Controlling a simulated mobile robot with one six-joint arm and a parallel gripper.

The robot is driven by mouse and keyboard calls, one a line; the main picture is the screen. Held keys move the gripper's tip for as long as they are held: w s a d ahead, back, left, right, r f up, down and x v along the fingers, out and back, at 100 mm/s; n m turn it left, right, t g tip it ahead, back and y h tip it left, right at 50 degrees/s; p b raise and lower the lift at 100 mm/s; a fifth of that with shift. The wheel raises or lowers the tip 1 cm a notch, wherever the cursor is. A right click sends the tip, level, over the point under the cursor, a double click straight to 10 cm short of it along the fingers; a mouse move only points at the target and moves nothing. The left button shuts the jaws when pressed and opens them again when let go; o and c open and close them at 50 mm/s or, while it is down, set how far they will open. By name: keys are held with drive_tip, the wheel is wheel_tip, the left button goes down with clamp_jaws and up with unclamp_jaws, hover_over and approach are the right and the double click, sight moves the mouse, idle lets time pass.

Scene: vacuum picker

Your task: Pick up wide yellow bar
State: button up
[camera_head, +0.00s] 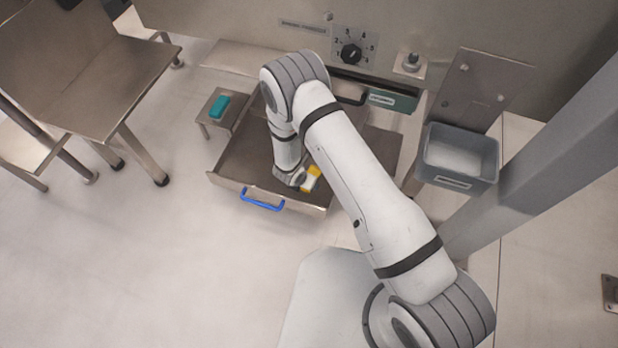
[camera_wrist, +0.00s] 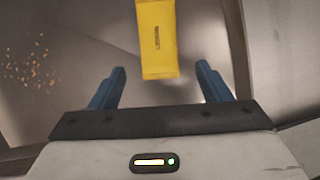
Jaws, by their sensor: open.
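The yellow bar (camera_wrist: 157,40) lies in an open metal drawer, seen in the wrist view with small dark lettering on it. The near end of the bar shows between and slightly beyond the fingertips. I cannot tell how far above the bar the fingers are. In the head view the fingers are hidden behind the arm's end.
The drawer (camera_head: 235,160) has metal walls and a blue handle (camera_head: 262,202) at its front. Brown crumbs (camera_wrist: 30,75) lie to the left in the wrist view. A teal block (camera_head: 219,106) sits on a small stand at the left. A grey bin (camera_head: 458,178) hangs at the right.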

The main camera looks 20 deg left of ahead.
drive_tip(key=b+x, duration=0.1)
drive_tip(key=x, duration=0.1)
drive_tip(key=b+x, duration=0.1)
drive_tip(key=x, duration=0.1)
drive_tip(key=shift+w+f, duration=0.2)
drive_tip(key=shift+w, duration=0.3)
drive_tip(key=shift+d+r, duration=0.1)
drive_tip(key=shift+c, duration=0.4)
drive_tip(key=c, duration=1)
